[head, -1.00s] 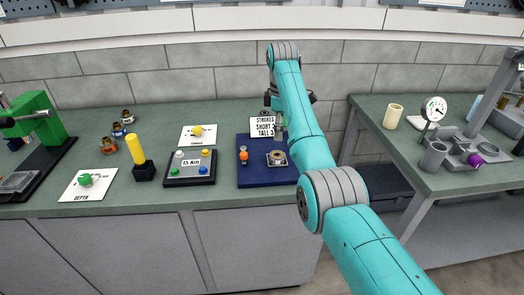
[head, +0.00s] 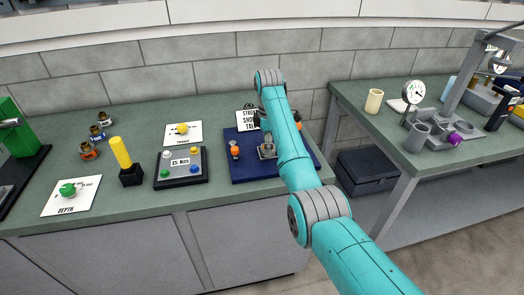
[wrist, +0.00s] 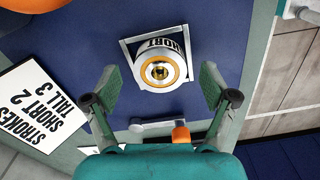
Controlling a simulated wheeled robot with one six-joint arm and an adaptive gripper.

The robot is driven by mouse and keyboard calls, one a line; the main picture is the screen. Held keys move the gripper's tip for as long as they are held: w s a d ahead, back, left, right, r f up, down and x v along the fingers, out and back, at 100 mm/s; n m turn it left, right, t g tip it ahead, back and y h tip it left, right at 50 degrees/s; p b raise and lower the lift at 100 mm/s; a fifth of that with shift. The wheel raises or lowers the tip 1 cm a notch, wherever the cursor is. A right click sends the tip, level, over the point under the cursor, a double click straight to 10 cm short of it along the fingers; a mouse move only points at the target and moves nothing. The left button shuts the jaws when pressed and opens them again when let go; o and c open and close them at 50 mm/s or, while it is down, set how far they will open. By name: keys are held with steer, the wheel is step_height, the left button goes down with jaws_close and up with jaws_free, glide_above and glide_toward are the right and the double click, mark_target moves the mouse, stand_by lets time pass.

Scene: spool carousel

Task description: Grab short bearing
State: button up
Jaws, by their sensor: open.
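The short bearing (wrist: 161,68) shows in the wrist view as a short cylinder with an orange ring on its end and a "SHORT" label. It sits in a square metal frame (wrist: 128,50) on a blue mat (wrist: 238,35). My gripper (wrist: 160,82) is open, with one finger on each side of the bearing in the picture and gaps between. Contact is not visible. In the head view, the frame with the bearing (head: 267,152) is partly behind my arm, which hides most of the gripper.
A sign (wrist: 38,100) reads "STROKES SHORT 2 TALL 3". An orange knob (head: 235,151) stands left of the frame. An orange-tipped part (wrist: 181,134) lies between the finger bases. A button box (head: 181,168) is left of the mat (head: 245,172). A second table (head: 395,150) stands right.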

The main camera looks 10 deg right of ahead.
steer(key=shift+d+f, duration=0.15)
steer(key=shift+f, duration=0.2)
steer(key=shift+r, duration=0.1)
jaws_close()
